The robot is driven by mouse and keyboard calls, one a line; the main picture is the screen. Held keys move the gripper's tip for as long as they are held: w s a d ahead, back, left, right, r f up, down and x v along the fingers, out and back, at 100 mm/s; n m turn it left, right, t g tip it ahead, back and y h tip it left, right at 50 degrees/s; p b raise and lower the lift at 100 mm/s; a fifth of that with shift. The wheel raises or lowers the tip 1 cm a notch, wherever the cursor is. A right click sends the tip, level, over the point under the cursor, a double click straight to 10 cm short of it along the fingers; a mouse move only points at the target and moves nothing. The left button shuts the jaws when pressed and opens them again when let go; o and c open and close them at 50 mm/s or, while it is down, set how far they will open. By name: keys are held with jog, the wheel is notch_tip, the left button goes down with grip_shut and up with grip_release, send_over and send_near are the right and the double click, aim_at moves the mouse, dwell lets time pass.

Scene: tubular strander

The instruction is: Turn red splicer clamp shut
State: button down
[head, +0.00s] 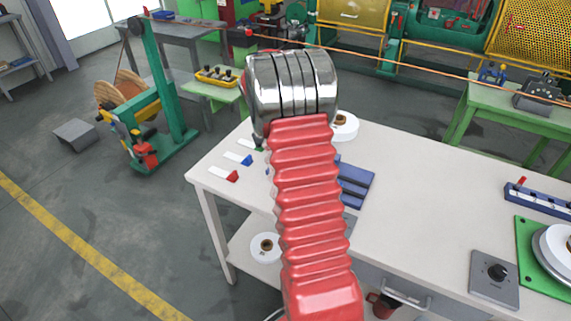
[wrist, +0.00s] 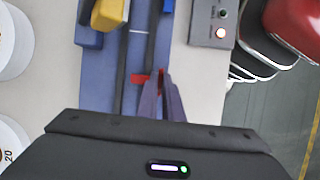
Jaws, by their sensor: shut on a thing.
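The red splicer clamp (wrist: 139,79) shows in the wrist view as a small red piece at the tips of my gripper (wrist: 162,78). My gripper's two dark fingers are close together and shut on it; they hide part of the clamp. The clamp sits on the blue splicer (wrist: 98,85), by a dark strip running along its bed. In the head view, part of the blue splicer (head: 357,184) shows on the white bench to the right of my red arm. My gripper and the clamp are hidden there behind my arm.
A yellow block (wrist: 109,13) stands on the splicer beyond my gripper. A grey box with a lit button (wrist: 220,22) is at upper right. White spools (wrist: 10,150) stand at left. In the head view, tags with coloured ends (head: 225,174) lie on the bench (head: 425,195).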

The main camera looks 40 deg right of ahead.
jog(key=shift+w, duration=0.1)
dwell(0.4)
jog(key=c, duration=1.9)
grip_release()
jog(key=v, duration=1.3)
jog(key=shift+a+r, duration=0.2)
jog(key=shift+r, duration=0.1)
